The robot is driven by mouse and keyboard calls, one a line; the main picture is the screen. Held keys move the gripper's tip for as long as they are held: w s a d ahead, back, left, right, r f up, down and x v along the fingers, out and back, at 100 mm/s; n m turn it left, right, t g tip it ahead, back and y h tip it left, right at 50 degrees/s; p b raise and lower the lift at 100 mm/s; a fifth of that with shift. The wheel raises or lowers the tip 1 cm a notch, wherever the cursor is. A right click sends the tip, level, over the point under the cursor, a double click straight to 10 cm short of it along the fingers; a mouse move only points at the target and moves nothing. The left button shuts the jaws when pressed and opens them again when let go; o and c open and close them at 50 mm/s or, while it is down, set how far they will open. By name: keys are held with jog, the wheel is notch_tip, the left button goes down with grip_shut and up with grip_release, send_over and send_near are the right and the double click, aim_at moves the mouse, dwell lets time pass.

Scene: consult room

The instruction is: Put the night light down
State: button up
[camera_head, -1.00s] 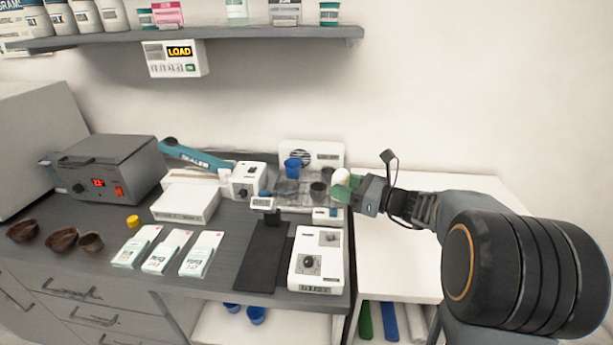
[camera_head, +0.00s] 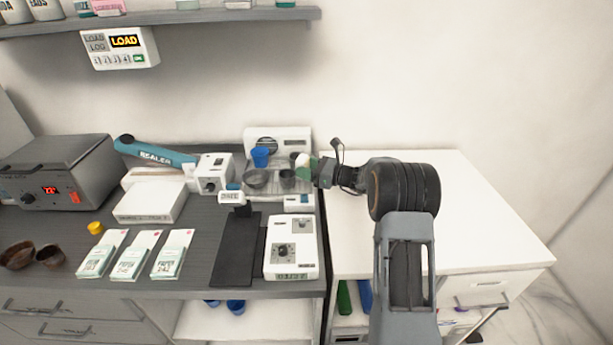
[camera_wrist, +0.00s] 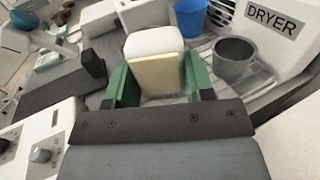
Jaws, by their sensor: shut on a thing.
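The night light, a small block with a rounded white top and a cream side (camera_wrist: 155,72), is held between the green fingers of my gripper (camera_wrist: 160,85). In the head view the night light (camera_head: 302,159) shows as a small pale shape at the tip of my gripper (camera_head: 308,168). My gripper is shut on it, over the right part of the grey drying rack (camera_wrist: 262,82). I cannot tell whether the night light's underside touches anything; its lower part is hidden by my gripper.
On the rack stand a blue cup (camera_head: 260,157), a grey cup (camera_wrist: 235,58) close right of the night light in the wrist view, and a dark bowl (camera_head: 256,179). The white dryer (camera_head: 291,137) stands behind. The white side counter (camera_head: 470,215) is largely clear.

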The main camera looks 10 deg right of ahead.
jog(key=shift+w+f, duration=0.25)
jog(key=shift+f, duration=0.1)
jog(key=shift+f+p, duration=0.3)
jog(key=shift+f, duration=1.2)
jog(key=shift+f, duration=0.15)
jog(key=shift+f, duration=0.15)
jog(key=o, duration=1.3)
